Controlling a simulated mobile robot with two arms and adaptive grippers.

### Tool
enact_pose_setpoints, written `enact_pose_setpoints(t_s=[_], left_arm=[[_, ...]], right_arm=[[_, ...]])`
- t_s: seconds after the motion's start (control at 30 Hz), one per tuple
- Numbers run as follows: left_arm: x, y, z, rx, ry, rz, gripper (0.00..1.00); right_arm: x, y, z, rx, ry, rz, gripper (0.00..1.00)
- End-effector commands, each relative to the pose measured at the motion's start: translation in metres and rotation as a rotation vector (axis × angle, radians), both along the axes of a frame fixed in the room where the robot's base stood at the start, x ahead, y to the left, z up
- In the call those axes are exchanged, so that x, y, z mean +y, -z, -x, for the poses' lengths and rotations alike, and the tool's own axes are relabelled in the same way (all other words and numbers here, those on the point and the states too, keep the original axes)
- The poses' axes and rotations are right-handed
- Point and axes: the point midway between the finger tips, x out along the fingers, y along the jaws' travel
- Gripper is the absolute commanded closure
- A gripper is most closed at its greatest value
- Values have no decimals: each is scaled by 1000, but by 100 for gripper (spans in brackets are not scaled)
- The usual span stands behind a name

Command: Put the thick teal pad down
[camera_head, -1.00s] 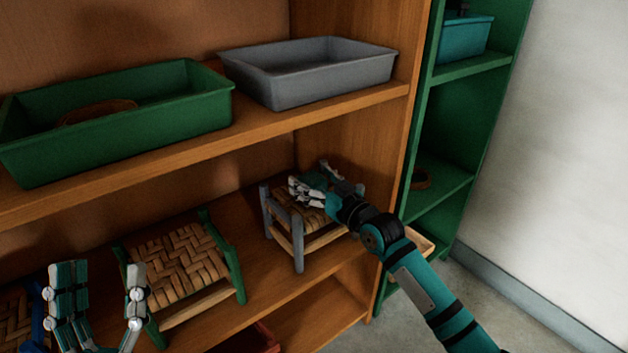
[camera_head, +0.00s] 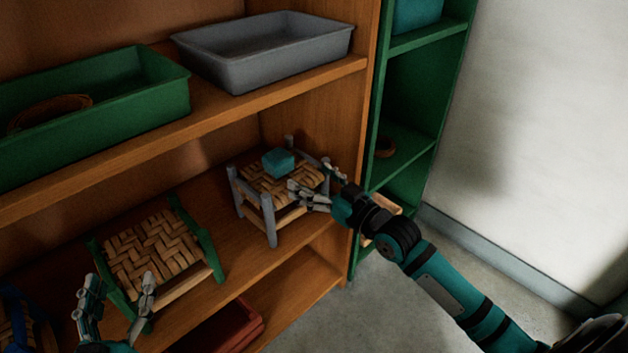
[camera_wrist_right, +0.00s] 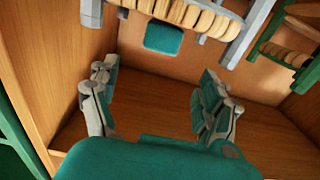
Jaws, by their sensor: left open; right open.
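The thick teal pad (camera_head: 279,162) rests on the woven seat of the grey-framed stool (camera_head: 268,222) on the middle shelf. My right gripper (camera_head: 312,176) is open and empty, just in front and to the right of the pad, apart from it. In the right wrist view the pad (camera_wrist_right: 163,38) shows beyond the spread fingers (camera_wrist_right: 156,70), against the stool seat (camera_wrist_right: 185,14). My left gripper (camera_head: 119,280) is open and empty at the lower left, in front of the green-framed stool (camera_head: 150,250).
A green tray (camera_head: 140,105) holding a brown ring and an empty grey tray (camera_head: 265,75) stand on the shelf above. A red tray (camera_head: 225,325) is below. A green shelf unit (camera_head: 408,135) stands to the right. A blue-framed stool (camera_head: 18,318) is at far left.

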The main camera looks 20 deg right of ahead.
Motion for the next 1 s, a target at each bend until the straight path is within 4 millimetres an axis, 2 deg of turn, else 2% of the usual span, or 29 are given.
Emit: enact_pose_setpoints(t_s=[0.07, 0.17, 0.23, 0.3, 0.4, 0.5, 1.0], left_arm=[[0, 2, 0, 13, -1, -4, 38], [0, 4, 0, 18, -1, -5, 38], [0, 4, 0, 18, -1, -5, 38], [1, 3, 0, 17, -1, -5, 38], [1, 3, 0, 16, -1, -5, 38], [0, 3, 0, 16, -1, -5, 38], [0, 3, 0, 14, -1, -4, 38]], right_arm=[[17, 6, 17, 1, -13, -7, 20], [60, 10, 59, -14, -24, -21, 20], [84, 2, 91, -34, -6, -29, 20], [95, -10, 116, -55, 32, -34, 20], [98, -26, 139, -74, 85, -32, 20], [96, -33, 146, -83, 110, -27, 20], [97, -33, 146, -85, 109, -24, 20]])
